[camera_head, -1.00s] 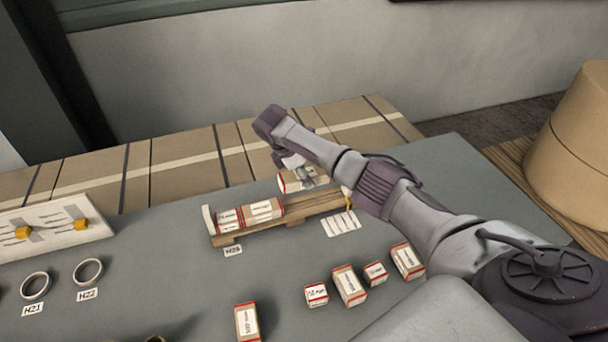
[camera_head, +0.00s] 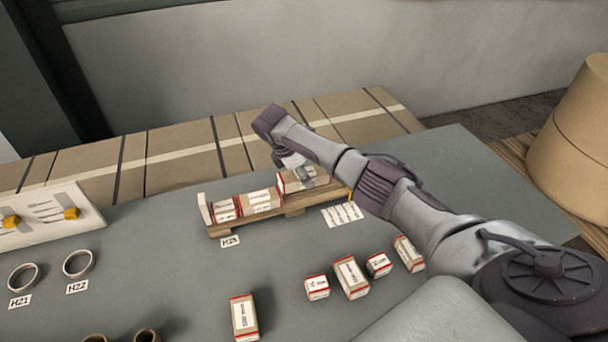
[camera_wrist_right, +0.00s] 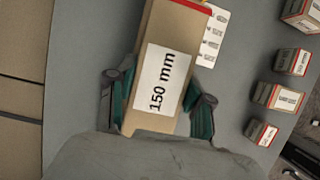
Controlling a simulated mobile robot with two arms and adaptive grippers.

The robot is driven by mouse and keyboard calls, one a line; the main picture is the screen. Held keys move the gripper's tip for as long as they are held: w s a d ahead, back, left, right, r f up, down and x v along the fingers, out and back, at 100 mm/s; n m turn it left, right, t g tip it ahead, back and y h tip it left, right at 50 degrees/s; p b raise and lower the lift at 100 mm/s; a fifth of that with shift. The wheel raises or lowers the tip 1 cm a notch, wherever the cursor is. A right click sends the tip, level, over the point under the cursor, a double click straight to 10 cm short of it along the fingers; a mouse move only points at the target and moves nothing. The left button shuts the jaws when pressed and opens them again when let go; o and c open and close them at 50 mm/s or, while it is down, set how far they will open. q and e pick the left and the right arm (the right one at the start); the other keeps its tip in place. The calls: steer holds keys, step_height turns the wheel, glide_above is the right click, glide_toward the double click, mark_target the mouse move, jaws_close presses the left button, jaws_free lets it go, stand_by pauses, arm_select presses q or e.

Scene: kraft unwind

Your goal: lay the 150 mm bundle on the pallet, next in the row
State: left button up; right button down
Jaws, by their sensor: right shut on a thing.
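The wooden pallet (camera_head: 298,208) lies on the grey table, with a pale end stop at its left end. Two red-edged kraft bundles, a short one (camera_head: 224,209) and a longer one (camera_head: 261,200), lie in a row from that stop. My right gripper (camera_wrist_right: 158,100) is shut on the 150 mm bundle (camera_wrist_right: 160,55), one finger on each long side, label facing the camera. My left gripper is out of view.
Several loose bundles (camera_head: 351,277) stand on the table in front of the pallet. A printed card (camera_head: 342,214) lies at its right front. Cores (camera_head: 78,264) with tags and a white tool board (camera_head: 48,216) are at left. Large cartons (camera_head: 180,155) line the back edge.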

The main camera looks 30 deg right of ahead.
mark_target(305, 194)
steer(key=shift+f, duration=0.1)
steer(key=shift+d+f+b, duration=0.15)
steer(key=shift+f+b, duration=1)
steer(key=shift+f, duration=1)
steer(key=shift+f, duration=0.2)
steer(key=shift+c, duration=1.9)
jaws_free()
steer(key=v, duration=1.2)
steer(key=shift+r, duration=0.1)
